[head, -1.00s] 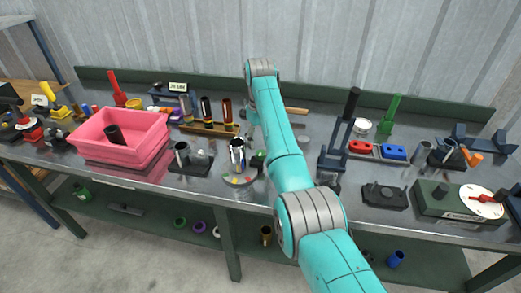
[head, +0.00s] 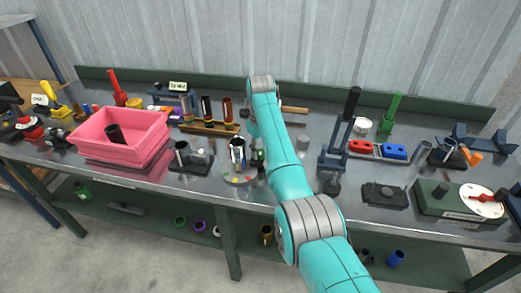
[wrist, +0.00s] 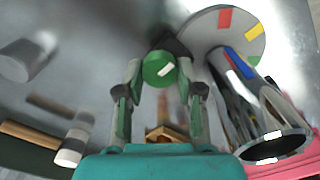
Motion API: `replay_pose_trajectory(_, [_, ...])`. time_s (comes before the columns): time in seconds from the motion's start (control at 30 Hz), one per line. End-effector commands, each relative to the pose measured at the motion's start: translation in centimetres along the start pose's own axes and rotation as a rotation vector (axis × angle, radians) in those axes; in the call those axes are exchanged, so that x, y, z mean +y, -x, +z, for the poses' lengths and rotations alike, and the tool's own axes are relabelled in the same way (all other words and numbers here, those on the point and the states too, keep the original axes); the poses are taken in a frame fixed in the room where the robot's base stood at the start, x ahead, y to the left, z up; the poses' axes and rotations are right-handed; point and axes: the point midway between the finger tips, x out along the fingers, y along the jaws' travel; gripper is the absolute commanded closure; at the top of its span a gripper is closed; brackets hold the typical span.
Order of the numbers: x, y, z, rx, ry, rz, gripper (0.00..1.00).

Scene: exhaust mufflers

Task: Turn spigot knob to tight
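The green spigot knob (wrist: 159,68), round with a white mark, shows in the wrist view. My gripper (wrist: 160,72) is open, with one finger on each side of the knob; I cannot tell whether they touch it. The shiny metal spigot cylinder (head: 237,150) stands upright on a pale round plate (head: 238,178) with coloured patches. In the wrist view, the cylinder (wrist: 262,105) is right of my gripper, and the plate (wrist: 225,22) shows red and yellow patches. In the head view, my gripper (head: 258,155) is low beside the cylinder, and the knob is mostly hidden.
A pink bin (head: 120,137) with a dark cylinder stands left. A wooden rack (head: 208,128) is behind. A blue stand (head: 335,160) and a white dial (head: 482,200) with a red pointer are right.

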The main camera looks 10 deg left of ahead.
Motion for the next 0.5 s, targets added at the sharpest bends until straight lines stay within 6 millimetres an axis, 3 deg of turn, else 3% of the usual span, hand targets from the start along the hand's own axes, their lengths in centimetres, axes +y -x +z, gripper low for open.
replay_pose_trajectory(0.5, [0.04, -0.01, 0.01, 0.000, -0.139, 0.000, 0.98])
